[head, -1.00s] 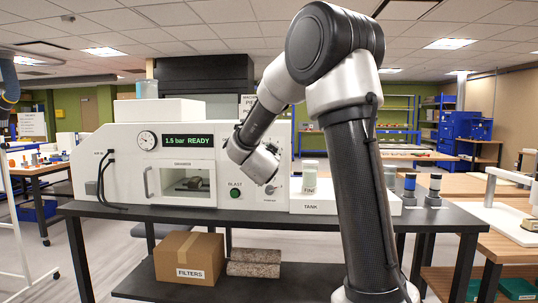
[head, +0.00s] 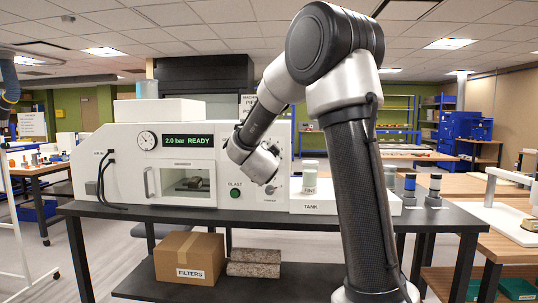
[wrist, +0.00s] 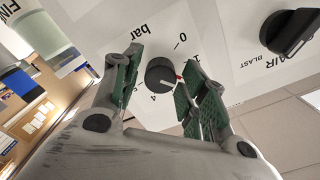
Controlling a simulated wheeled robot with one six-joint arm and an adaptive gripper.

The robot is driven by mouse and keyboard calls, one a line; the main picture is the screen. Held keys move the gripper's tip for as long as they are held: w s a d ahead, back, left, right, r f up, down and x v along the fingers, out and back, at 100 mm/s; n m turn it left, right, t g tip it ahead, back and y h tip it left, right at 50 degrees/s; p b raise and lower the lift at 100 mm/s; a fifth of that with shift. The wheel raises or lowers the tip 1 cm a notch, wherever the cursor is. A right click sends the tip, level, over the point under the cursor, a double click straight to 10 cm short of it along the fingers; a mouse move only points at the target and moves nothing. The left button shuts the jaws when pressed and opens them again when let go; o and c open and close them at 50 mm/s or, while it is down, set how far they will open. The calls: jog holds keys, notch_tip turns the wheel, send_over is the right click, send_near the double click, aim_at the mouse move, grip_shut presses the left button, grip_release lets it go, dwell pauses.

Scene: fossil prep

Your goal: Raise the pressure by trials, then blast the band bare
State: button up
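The white blast cabinet (head: 125,168) stands on the black bench. Its green display (head: 188,141) reads "2.0 bar READY", with a round gauge (head: 148,140) beside it. A small brownish piece (head: 195,183) lies behind the chamber window; its band cannot be made out. The green BLAST button (head: 235,193) is left of my gripper (head: 268,182). In the wrist view, my gripper (wrist: 160,75) has its green-padded fingers spread either side of the dark pressure knob (wrist: 161,76) marked "bar", with narrow gaps visible. A black AIR BLAST selector (wrist: 290,33) is at upper right.
A pale container (head: 309,178) stands on the TANK ledge (head: 330,206) right of my gripper. A FILTERS box (head: 190,258) and speckled blocks (head: 254,263) sit on the lower shelf.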

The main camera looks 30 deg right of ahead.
dwell(0.3)
jog(key=v, duration=1.2)
dwell(0.9)
grip_shut()
dwell(1.2)
